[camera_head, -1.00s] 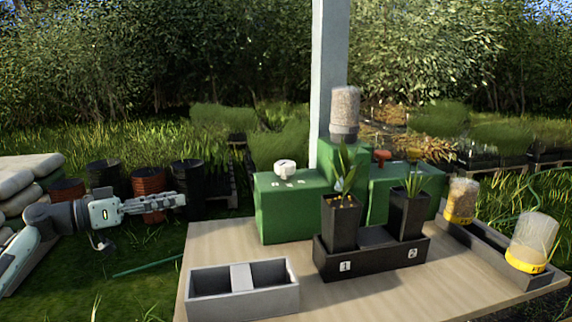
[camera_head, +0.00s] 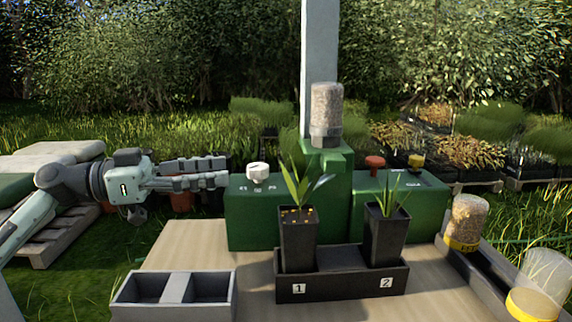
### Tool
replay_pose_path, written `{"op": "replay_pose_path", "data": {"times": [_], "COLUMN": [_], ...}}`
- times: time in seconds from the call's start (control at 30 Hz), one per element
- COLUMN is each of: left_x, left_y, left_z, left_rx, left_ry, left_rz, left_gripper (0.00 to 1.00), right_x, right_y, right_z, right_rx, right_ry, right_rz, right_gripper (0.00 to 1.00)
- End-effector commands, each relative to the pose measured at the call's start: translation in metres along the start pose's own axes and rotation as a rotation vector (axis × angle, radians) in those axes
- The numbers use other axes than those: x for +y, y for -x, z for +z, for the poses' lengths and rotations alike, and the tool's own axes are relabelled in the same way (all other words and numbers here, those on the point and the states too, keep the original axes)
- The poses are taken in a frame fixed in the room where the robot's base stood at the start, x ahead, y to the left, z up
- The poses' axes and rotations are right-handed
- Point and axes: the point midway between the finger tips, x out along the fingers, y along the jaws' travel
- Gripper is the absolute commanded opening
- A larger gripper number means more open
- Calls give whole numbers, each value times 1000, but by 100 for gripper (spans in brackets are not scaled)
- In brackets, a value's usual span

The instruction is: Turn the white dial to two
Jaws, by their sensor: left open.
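The white dial (camera_head: 257,171) sits on top of the left part of the green machine (camera_head: 249,213). Small pale marks lie on the surface in front of it, too small to read. My left gripper (camera_head: 222,172) comes in from the left at about the dial's height. Its fingers are open and point right, with the tips a little left of the dial in the picture and nothing between them. I cannot tell whether the tips touch the machine's left edge. My right gripper does not show.
A clear jar (camera_head: 326,108) stands upside down on the machine, with a red knob (camera_head: 375,162) to its right. Two potted plants stand in a black holder (camera_head: 342,287) in front. A grey two-part tray (camera_head: 174,289) sits front left. Yellow-lidded jars (camera_head: 466,222) stand at right.

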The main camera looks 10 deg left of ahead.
Motion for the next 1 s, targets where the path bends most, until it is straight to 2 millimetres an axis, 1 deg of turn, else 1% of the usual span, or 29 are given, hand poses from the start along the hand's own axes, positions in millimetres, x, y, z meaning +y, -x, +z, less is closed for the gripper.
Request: {"op": "replay_pose_path", "data": {"times": [0.17, 0.3, 0.37, 0.4, 0.6, 0.73, 1.0], "left_x": [1, 2, 1, 1, 1, 1, 1], "left_y": [-6, -25, -35, -42, -69, -77, -78], "left_z": [-1, -3, -4, -4, -2, -1, 0], "left_rx": [-2, -2, -1, 0, 0, -1, -1], "left_ry": [-2, -3, -3, -3, -2, -1, -1], "left_rz": [2, 3, 4, 3, 1, 1, 0], "left_gripper": [53, 53, 53, 53, 53, 53, 53], "right_x": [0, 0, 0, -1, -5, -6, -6], "right_y": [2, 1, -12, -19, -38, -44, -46], "right_z": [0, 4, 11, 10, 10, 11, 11], "right_rx": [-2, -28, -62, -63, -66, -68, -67], "right_ry": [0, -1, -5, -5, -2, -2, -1], "right_rz": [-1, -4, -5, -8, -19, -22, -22], "right_gripper": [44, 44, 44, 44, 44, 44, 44]}}
